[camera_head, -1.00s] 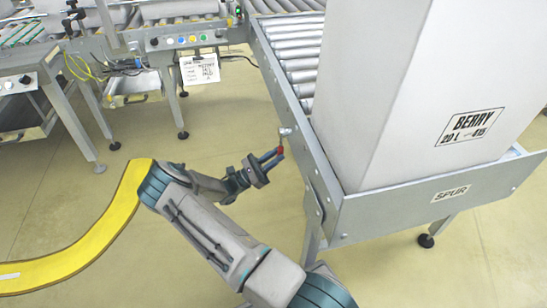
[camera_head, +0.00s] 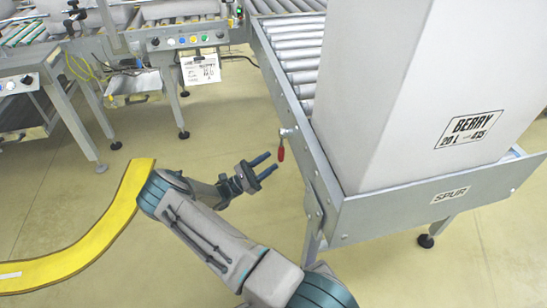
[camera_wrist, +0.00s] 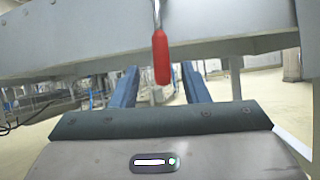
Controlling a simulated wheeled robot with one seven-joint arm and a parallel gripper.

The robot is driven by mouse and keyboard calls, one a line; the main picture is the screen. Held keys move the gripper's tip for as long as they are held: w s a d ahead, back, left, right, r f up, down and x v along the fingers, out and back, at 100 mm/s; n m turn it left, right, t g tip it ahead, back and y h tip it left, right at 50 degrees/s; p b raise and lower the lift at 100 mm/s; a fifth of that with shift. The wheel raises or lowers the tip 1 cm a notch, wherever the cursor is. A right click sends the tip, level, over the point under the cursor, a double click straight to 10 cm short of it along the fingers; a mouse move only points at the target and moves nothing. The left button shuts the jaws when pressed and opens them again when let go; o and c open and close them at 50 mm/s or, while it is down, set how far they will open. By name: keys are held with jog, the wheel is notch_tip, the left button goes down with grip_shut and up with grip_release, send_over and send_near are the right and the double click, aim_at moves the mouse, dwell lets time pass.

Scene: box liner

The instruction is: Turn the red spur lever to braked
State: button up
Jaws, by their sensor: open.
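The red spur lever (camera_head: 281,152) hangs on the left side rail of the spur conveyor, its handle pointing down from a metal pivot. In the wrist view the red handle (camera_wrist: 161,60) hangs straight down on a thin metal rod, and it appears between my two blue fingers. My gripper (camera_head: 272,161) is open and empty. Its fingertips are just to the left of the handle in the head view, with a small gap.
The spur conveyor's side rail (camera_head: 297,115) and end plate marked SPUR (camera_head: 390,212) stand right of my gripper. A tall grey box labelled BERRY (camera_head: 400,120) stands on the conveyor. A yellow curved strip (camera_head: 85,245) lies to the left. Floor around my gripper is clear.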

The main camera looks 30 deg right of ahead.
jog(key=p+v, duration=0.1)
jog(key=v, duration=0.9)
jog(key=shift+a, duration=0.25)
